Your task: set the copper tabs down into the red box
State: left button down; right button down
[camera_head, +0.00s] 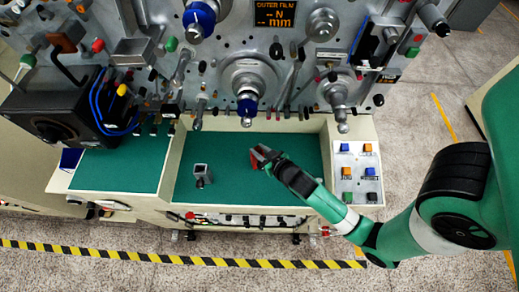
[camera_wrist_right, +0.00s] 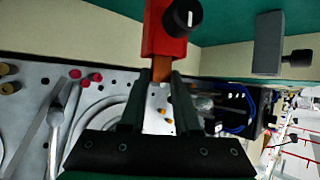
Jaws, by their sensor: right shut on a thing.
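The red box (camera_wrist_right: 178,47), with a black knob on its side, is at the top middle of the right wrist view. In the head view the red box (camera_head: 254,162) shows on the green worktop, partly hidden by my right gripper (camera_head: 264,155). In the right wrist view, my right gripper (camera_wrist_right: 162,76) is shut on an orange-brown piece, the copper tabs (camera_wrist_right: 161,69), right at the near edge of the red box. I cannot tell how many tabs there are, or whether they touch the box. My left gripper is not in view.
A grey box (camera_head: 201,171) with a black knob stands left of the red box; it also shows in the right wrist view (camera_wrist_right: 268,42). The green worktop (camera_head: 228,178) between them is clear. The machine panel (camera_head: 290,90) with spindles rises behind. A button panel (camera_head: 357,170) is at the right.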

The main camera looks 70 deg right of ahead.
jog(key=c, duration=0.6)
grip_release()
jog(key=shift+o, duration=0.2)
jog(key=v, duration=1.1)
jog(key=shift+s+a+r, duration=0.2)
